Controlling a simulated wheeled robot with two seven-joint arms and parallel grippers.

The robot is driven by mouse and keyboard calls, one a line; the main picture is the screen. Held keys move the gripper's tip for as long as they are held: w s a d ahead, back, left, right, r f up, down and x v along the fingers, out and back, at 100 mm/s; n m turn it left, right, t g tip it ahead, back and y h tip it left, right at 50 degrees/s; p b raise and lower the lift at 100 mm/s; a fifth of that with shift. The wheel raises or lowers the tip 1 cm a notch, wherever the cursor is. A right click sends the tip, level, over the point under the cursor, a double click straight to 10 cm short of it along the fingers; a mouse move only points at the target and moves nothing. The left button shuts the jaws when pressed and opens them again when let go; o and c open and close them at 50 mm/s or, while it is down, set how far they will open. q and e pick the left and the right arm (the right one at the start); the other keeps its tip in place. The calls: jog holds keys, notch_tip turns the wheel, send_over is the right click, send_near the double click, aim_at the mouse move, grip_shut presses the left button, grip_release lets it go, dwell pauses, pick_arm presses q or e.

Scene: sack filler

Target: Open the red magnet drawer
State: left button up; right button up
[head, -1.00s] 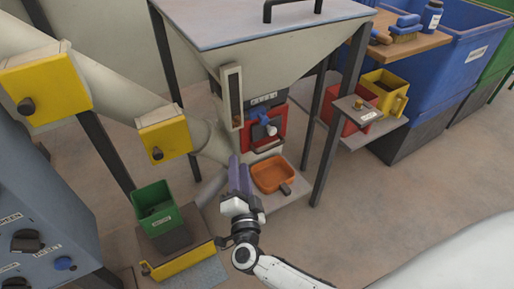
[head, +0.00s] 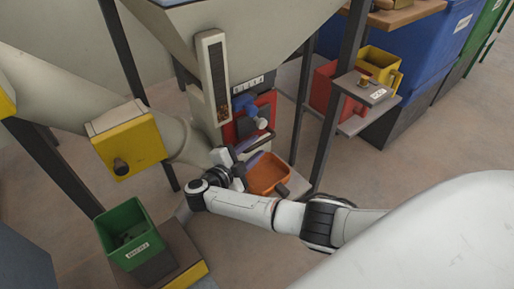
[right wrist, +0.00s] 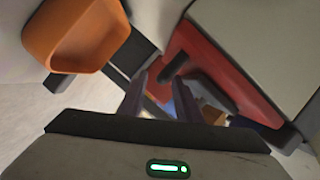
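The red magnet drawer (head: 268,104) sits in the front of the hopper's neck, with a blue and white knob part in front of it. Its dark handle (head: 264,139) sticks out low at the front. In the right wrist view the red drawer front (right wrist: 215,62) and its dark handle (right wrist: 210,92) lie just beyond the fingers, toward the right. My right gripper (head: 250,154) is right at the handle, its purple fingers apart. In the wrist view the fingers (right wrist: 160,98) show a gap; I cannot tell whether they touch the handle. My left gripper is out of view.
An orange tray (head: 266,172) stands just below my right gripper. A green bin (head: 128,232) stands lower left. Dark frame legs (head: 322,130) flank the hopper. A side shelf holds red (head: 327,88) and yellow (head: 378,62) bins. A yellow box (head: 130,148) is on the pipe at left.

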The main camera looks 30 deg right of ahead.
jog(key=shift+x, duration=1.2)
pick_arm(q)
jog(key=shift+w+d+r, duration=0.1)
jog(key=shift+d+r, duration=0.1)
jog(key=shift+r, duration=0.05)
pick_arm(e)
grip_shut()
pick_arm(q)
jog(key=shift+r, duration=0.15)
